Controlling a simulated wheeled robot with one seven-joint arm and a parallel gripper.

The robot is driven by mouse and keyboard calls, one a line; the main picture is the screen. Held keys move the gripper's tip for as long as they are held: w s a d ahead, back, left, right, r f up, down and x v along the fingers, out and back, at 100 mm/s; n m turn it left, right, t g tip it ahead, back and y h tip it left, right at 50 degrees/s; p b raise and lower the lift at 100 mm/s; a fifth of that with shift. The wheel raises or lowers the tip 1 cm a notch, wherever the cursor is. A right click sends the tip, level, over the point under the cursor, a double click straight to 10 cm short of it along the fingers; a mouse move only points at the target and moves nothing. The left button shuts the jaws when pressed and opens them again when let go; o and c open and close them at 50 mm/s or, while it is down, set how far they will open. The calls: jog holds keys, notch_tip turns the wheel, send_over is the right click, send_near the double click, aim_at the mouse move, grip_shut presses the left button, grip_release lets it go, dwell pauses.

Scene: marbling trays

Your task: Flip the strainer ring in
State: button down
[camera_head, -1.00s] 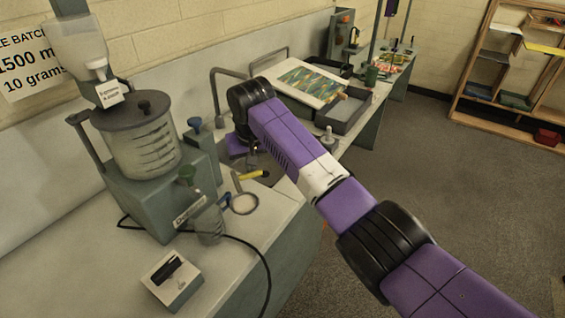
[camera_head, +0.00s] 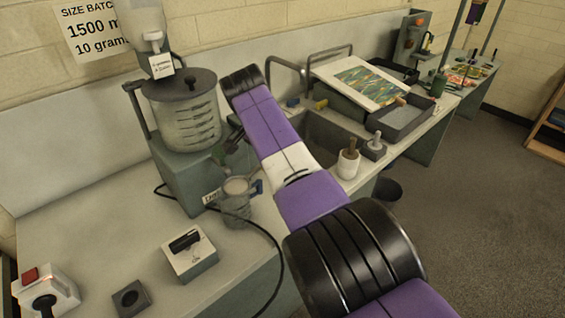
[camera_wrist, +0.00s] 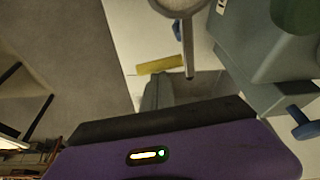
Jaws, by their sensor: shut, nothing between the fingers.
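The strainer ring (camera_head: 237,186) shows as a pale round disc at the mouth of the clear measuring jug (camera_head: 236,213), and appears to lie flat over it. In the wrist view part of a pale ring (camera_wrist: 178,6) is cut off by the top edge, with a thin bar running down from it. My gripper (camera_head: 230,146) is shut and empty, above and behind the jug, near the green tap. The purple arm partly hides it. A blue piece (camera_head: 257,187) sits at the jug's right side.
A large clear tank (camera_head: 190,115) on a grey stand is behind the jug. A switch box (camera_head: 189,253) and black cable lie in front. A sink (camera_head: 322,137), a white pot (camera_head: 348,164) and a grey tray (camera_head: 400,118) are to the right.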

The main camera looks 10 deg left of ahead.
jog(key=shift+s+a, duration=0.3)
jog(key=shift+a, duration=0.05)
dwell(0.6)
